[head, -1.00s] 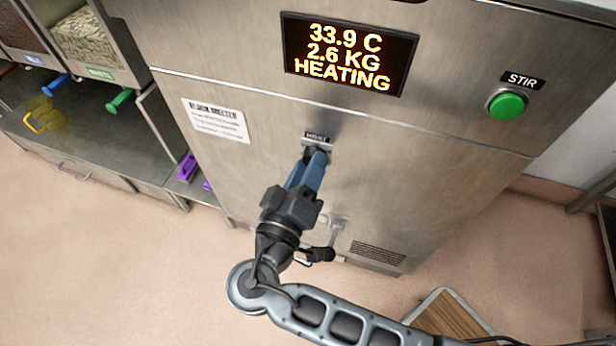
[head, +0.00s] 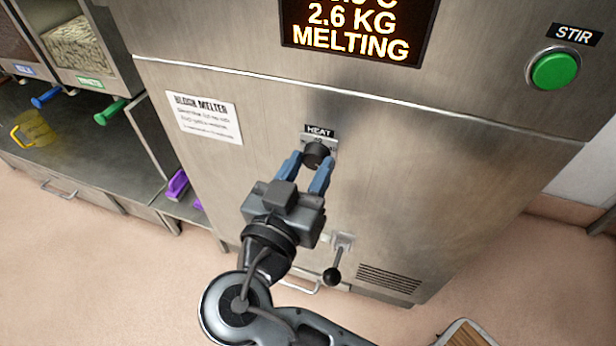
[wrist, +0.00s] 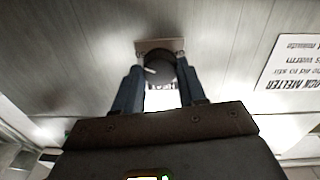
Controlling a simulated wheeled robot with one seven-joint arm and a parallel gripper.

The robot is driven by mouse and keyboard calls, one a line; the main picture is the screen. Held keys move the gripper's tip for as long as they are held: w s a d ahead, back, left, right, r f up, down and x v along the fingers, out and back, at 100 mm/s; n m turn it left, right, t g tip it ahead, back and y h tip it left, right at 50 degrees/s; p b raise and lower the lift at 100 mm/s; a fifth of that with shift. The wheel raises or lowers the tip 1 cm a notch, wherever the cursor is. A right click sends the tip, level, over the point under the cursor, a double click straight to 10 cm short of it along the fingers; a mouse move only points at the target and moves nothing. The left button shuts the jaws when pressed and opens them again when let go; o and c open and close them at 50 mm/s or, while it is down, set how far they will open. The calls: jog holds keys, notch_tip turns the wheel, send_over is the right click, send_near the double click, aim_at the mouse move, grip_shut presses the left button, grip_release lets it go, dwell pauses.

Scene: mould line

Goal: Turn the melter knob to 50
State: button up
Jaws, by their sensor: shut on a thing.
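The melter (head: 420,170) is a brushed steel cabinet in front of me. Its dark round knob (head: 316,153) sits under a HEAT label (head: 319,131). My gripper (head: 305,172) has its blue fingers on both sides of the knob and is shut on it. In the wrist view the knob (wrist: 161,69) shows between the fingertips, with a white mark at its left.
A green STIR button (head: 555,70) is at the upper right. A lever with a black ball (head: 332,276) hangs below the knob, right of my gripper. A paper sign (head: 204,117) is at the left. Bins with coloured handles stand on a bench (head: 75,145) farther left.

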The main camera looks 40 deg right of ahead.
jog(key=shift+f+m, duration=0.1)
jog(key=shift+m, duration=0.2)
jog(key=o, duration=1.1)
jog(key=shift+c, duration=0.2)
jog(key=p+v, duration=0.1)
jog(key=v, duration=0.6)
jog(key=shift+s+a, duration=0.2)
jog(key=shift+a, duration=0.15)
